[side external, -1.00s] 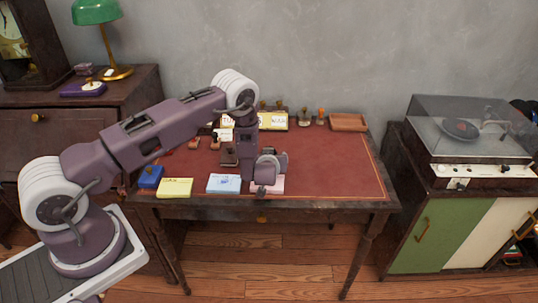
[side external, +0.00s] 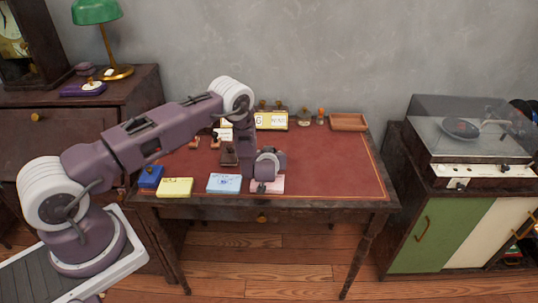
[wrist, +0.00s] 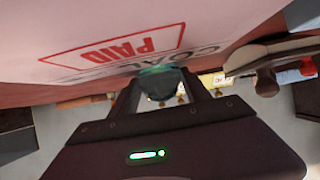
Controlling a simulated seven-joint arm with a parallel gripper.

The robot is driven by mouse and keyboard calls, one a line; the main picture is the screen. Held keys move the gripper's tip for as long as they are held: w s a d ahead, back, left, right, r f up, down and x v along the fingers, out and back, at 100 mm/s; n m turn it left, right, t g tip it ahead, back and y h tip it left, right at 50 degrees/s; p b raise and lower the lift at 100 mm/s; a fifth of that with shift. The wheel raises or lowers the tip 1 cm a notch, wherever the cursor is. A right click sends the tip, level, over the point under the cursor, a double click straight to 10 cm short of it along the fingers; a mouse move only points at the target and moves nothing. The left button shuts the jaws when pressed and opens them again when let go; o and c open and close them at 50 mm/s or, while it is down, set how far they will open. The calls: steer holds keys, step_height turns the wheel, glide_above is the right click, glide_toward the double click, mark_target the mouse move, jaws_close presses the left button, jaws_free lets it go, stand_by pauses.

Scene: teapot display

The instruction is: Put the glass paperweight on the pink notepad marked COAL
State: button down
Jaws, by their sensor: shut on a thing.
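The pink notepad (side external: 274,187) lies at the front edge of the desk, partly hidden by my gripper (side external: 262,184). In the wrist view the pad (wrist: 230,25) fills the top, with COAL and a red PAID stamp upside down. My gripper (wrist: 160,90) is shut on the glass paperweight (wrist: 157,82), a dark, greenish rounded thing between the fingers. The paperweight is at the pad's surface in that view; I cannot tell whether it touches. In the side view the paperweight is not clearly visible.
A light blue notepad (side external: 223,184) and a yellow notepad (side external: 175,187) lie left of the pink one, with a blue box (side external: 150,177) beyond. A dark stamp (side external: 229,155) stands behind. A wooden tray (side external: 348,122) is at the back right. The desk's right side (side external: 335,165) is clear.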

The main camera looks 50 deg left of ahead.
step_height(320, 180, up, 9)
steer(key=shift+f, duration=0.15)
steer(key=s+d+r+m+t+h, duration=0.2)
steer(key=s+d, duration=0.1)
steer(key=s, duration=0.1)
steer(key=r+m+t+h, duration=0.1)
steer(key=m+h, duration=0.2)
glide_above(266, 183)
step_height(266, 183, down, 10)
steer(key=shift+s+r, duration=0.1)
steer(key=shift+r, duration=0.1)
steer(key=shift+f+m, duration=0.1)
steer(key=shift+m, duration=0.2)
steer(key=c, duration=0.5)
jaws_free()
